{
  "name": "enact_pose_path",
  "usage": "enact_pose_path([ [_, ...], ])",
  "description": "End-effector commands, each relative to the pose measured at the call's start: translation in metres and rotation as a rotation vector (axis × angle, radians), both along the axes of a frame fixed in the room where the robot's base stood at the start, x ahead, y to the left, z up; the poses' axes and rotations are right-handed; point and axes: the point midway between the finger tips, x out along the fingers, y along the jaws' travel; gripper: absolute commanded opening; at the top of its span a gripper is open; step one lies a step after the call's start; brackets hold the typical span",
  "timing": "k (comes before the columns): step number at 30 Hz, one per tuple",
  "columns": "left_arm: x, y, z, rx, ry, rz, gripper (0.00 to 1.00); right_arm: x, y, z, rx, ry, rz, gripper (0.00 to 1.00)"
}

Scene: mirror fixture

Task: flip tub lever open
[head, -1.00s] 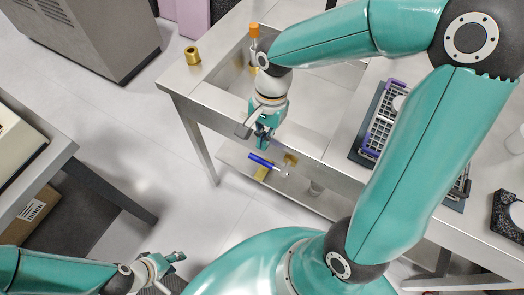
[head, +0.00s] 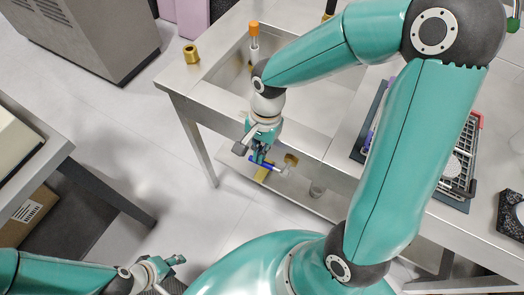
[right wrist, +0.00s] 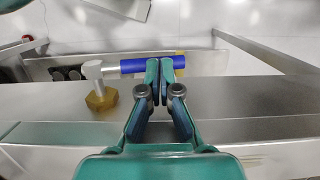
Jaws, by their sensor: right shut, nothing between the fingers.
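The lever has a blue handle (head: 262,164) and a silver stem, and it sticks out from a brass fitting (head: 291,159) on the front of the metal tub bench. In the right wrist view the blue handle (right wrist: 133,66) lies sideways, with the brass hex (right wrist: 101,97) at its left. My right gripper (head: 257,157) is shut and empty. Its fingertips (right wrist: 160,66) overlap the outer end of the handle; I cannot tell whether they touch it. My left gripper (head: 177,261) hangs low at the lower left, far from the lever; its jaws are too small to judge.
The tub's steel rim (head: 222,126) runs behind my right gripper. A dark rack (head: 459,160) sits at the right. The floor left of the bench is clear.

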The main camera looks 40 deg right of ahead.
Motion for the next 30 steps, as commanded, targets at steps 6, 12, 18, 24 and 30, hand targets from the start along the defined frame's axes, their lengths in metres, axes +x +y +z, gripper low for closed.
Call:
enact_pose_path([
  [6,0.000,0.000,0.001,0.000,-0.001,0.000,0.40,0.000,0.000,0.001,0.000,-0.001,-0.001,0.00],
  [12,0.000,0.000,0.009,0.000,-0.001,0.000,0.40,0.001,-0.001,0.010,-0.001,-0.001,-0.001,0.00],
  [18,0.000,0.000,0.034,0.000,-0.001,0.000,0.40,0.006,-0.004,0.040,-0.001,-0.001,-0.001,0.00],
  [24,0.000,0.000,0.038,0.000,0.000,0.000,0.40,0.015,-0.010,0.077,0.000,-0.007,-0.002,0.00],
  [30,0.000,0.000,0.041,0.000,0.000,0.000,0.40,0.022,-0.015,0.114,0.001,-0.005,-0.002,0.00],
])
